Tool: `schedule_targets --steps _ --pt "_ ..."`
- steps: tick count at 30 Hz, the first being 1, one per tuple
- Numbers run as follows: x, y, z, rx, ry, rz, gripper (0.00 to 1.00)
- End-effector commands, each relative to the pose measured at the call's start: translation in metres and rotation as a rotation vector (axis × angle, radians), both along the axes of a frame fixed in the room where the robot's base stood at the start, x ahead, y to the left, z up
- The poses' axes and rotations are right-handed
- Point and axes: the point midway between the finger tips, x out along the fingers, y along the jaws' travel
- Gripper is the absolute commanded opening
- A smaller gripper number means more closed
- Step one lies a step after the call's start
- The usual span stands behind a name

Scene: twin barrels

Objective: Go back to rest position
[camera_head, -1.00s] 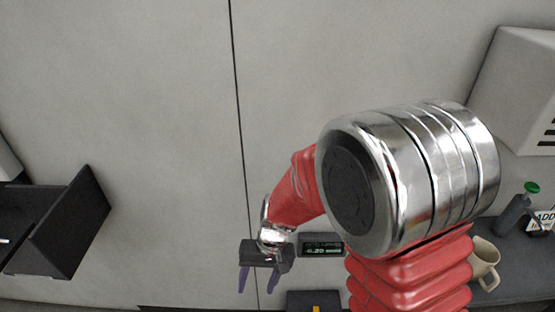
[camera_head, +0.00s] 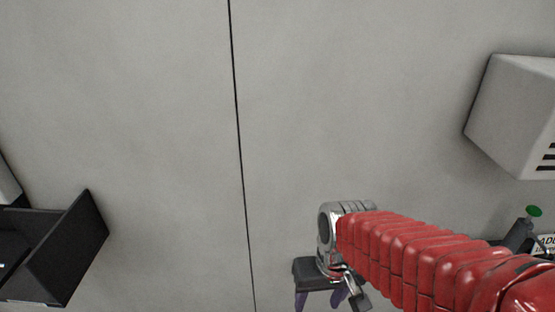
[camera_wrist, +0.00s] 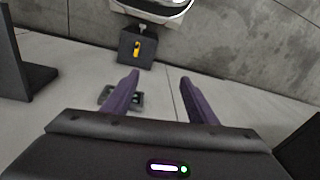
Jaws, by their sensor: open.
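My gripper (camera_head: 320,300) is at the bottom of the head view, right of the dark floor seam, with its purple fingers pointing down and partly cut off by the frame edge. In the wrist view my gripper (camera_wrist: 158,85) shows two purple fingers spread apart with nothing between them. My red ribbed arm reaches in from the lower right of the head view.
A black open bin (camera_head: 62,250) stands at the left.

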Motion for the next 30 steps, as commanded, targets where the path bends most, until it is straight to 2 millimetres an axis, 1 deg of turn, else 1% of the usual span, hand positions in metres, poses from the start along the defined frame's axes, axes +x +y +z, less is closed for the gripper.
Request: schedule_targets --steps 1,3,9,14,21,25,30 --pt "-0.002 -0.007 0.007 -0.006 -0.024 -0.004 0.53" --pt "-0.006 -0.015 0.016 -0.016 -0.053 -0.008 0.53" --pt "-0.013 -0.035 0.041 -0.035 -0.149 -0.031 0.53" --pt "-0.019 -0.048 0.062 -0.037 -0.231 -0.062 0.53" --pt "-0.025 -0.063 0.097 -0.03 -0.359 -0.118 0.53" --pt "-0.027 -0.069 0.109 -0.031 -0.401 -0.142 0.53" --pt "-0.027 -0.073 0.11 -0.034 -0.403 -0.156 0.53"
